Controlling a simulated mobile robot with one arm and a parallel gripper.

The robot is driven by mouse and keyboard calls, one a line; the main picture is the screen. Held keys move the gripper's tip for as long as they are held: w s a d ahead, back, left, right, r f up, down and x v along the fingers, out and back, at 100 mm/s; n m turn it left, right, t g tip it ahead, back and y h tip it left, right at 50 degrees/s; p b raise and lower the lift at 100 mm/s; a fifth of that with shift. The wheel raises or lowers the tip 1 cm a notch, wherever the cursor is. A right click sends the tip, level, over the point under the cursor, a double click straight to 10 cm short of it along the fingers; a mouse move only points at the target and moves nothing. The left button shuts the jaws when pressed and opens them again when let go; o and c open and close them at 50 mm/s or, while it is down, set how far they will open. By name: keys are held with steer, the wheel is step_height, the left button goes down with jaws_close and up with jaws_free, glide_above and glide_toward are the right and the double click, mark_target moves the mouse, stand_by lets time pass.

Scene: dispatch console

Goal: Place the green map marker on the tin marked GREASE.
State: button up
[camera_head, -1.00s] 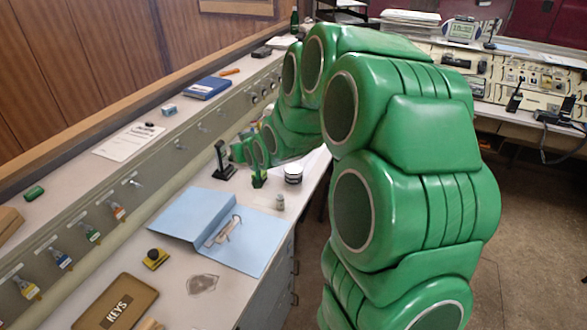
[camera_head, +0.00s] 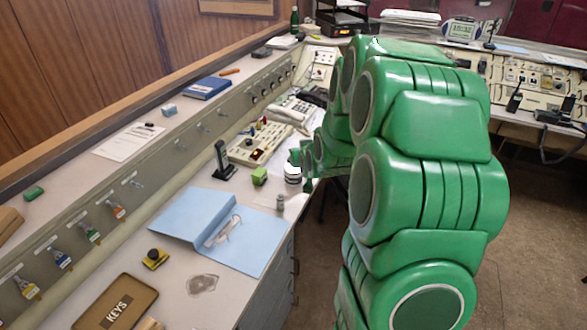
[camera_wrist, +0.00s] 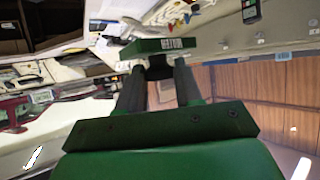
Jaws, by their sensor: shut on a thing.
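In the head view my gripper (camera_head: 307,178) is above the desk edge, just right of a small white tin with a dark band (camera_head: 292,174). This looks like the tin marked GREASE, but its label is too small to read. The held piece is mostly hidden by my green arm there. A lighter green block (camera_head: 259,176) stands on the desk left of the tin.
A black stand (camera_head: 222,162) is left of the green block. A small grey bottle (camera_head: 280,203) stands in front of the tin.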

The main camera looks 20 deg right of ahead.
steer(key=shift+w+f, duration=0.2)
steer(key=shift+f, duration=0.25)
steer(key=x, duration=0.9)
steer(key=d+f+x, duration=0.1)
steer(key=x, duration=0.4)
steer(key=shift+s, duration=0.3)
steer(key=shift+w+d+f, duration=0.25)
steer(key=shift+w+f, duration=0.65)
steer(key=shift+f, duration=1.55)
steer(key=shift+f, duration=0.15)
steer(key=o, duration=1)
steer(key=shift+o, duration=0.2)
